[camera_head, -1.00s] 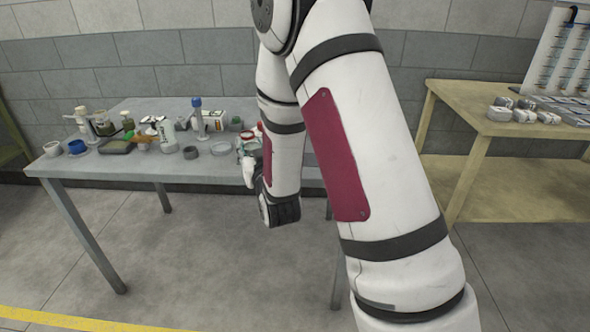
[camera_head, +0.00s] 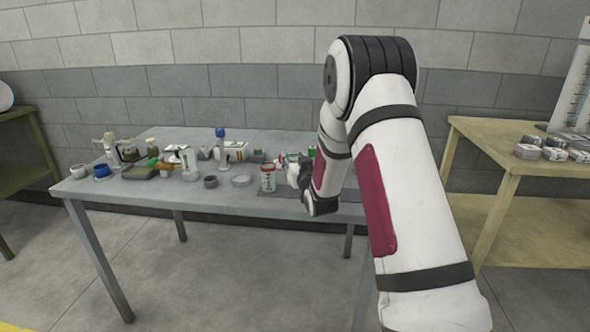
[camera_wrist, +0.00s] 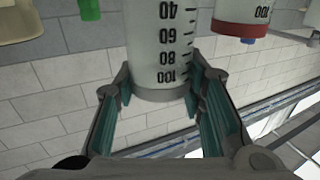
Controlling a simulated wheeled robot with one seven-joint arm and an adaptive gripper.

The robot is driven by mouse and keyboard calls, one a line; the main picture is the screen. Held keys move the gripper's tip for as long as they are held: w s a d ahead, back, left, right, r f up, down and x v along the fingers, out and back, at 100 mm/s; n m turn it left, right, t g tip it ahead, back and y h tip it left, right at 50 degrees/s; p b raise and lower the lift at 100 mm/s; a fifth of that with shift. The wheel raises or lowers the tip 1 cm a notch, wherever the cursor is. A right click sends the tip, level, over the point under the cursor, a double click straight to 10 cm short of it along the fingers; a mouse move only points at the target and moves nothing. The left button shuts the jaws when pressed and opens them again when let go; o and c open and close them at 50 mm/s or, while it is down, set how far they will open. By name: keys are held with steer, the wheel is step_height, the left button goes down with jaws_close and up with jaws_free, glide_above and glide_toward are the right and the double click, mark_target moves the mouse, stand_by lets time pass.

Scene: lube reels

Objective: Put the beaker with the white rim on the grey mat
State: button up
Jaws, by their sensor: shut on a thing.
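The graduated beaker (camera_wrist: 163,45) is between my gripper's teal finger pads in the wrist view, with a pale rim at the fingertips. My gripper (camera_wrist: 158,85) is shut on it; the picture is upside down, so its markings read inverted. In the head view the held pale beaker (camera_head: 293,173) is small and partly hidden by my gripper (camera_head: 302,180), at the right part of the table. A dark grey mat (camera_head: 275,193) seems to lie at the table's front edge, close to it; my arm hides part of this area.
Several bottles and dishes crowd the grey table (camera_head: 215,200) to the left. A wooden table (camera_head: 500,135) stands at right.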

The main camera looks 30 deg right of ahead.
steer(key=shift+w+d, duration=0.15)
steer(key=shift+d, duration=0.05)
steer(key=shift+f, duration=1.7)
steer(key=shift+f+b, duration=0.2)
steer(key=shift+b, duration=0.1)
steer(key=o, duration=1.2)
steer(key=shift+r, duration=0.15)
